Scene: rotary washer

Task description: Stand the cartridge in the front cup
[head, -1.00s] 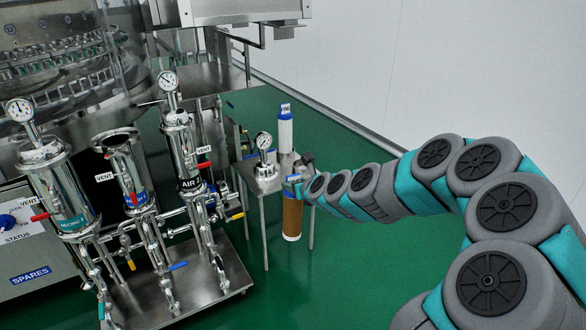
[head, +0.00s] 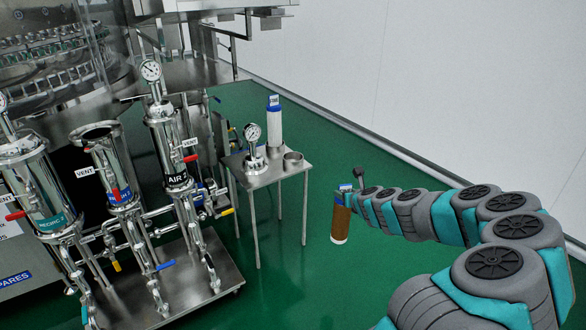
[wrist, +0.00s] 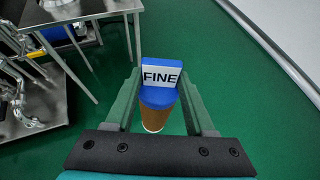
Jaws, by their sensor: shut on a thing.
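The cartridge (head: 341,220) has a brown body and a blue cap with a tab marked FINE. It hangs nearly upright, clear of the floor, to the right of the small steel table (head: 262,180). My gripper (head: 358,186) is shut on its cap. In the wrist view the FINE tab (wrist: 162,76) sits between the green fingers of my gripper (wrist: 163,85), with the brown body below. A short, open steel cup (head: 293,161) stands at the table's right side. A white cartridge (head: 274,125) with a blue cap stands behind it; its base is partly hidden.
A pressure gauge (head: 252,135) stands on the table, left of the cup. To the left are steel filter housings on a skid, one open-topped (head: 100,132), with valves and pipes.

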